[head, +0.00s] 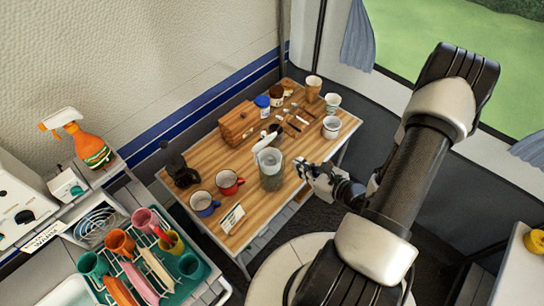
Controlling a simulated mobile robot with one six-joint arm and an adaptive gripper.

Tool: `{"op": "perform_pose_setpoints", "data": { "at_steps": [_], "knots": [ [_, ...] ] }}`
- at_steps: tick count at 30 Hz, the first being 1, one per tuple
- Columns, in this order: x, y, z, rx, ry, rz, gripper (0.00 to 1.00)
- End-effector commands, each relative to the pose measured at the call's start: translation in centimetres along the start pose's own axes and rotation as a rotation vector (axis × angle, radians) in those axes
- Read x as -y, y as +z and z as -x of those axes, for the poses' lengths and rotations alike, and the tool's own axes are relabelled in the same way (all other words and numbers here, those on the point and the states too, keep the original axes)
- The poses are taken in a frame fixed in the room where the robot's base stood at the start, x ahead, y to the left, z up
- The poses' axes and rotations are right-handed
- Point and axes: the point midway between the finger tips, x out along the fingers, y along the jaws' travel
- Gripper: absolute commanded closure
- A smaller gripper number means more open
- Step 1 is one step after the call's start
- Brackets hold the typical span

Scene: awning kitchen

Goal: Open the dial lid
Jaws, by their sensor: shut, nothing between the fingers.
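A grey, see-through canister (271,180) stands upright near the front edge of the wooden table. A white, curved piece (267,143) rises tilted above its top; this may be its lid, raised, but the view is too small to make out a dial or hinge. My gripper (301,166) is to the right of the canister, its fingers pointing left toward it. The fingers are shut and empty. A small gap seems to lie between the fingertips and the canister, though contact is hard to judge from here.
A dish rack (140,275) stands at lower left.

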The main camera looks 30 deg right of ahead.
Motion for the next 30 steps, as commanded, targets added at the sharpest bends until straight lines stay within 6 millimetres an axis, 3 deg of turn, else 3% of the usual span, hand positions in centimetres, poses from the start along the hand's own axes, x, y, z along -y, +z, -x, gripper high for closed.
{"op": "perform_pose_setpoints", "data": {
  "at_steps": [5, 17, 21, 30],
  "knots": [
    [-0.1, -0.1, -2.0, -0.002, 0.003, 0.001, 1.00],
    [-0.2, 0.1, -10.3, 0.002, 0.004, 0.003, 1.00],
    [-0.1, 1.9, -11.6, 0.002, 0.001, 0.003, 1.00],
    [0.0, 2.9, -12.7, 0.002, -0.001, -0.001, 1.00]
  ]
}}
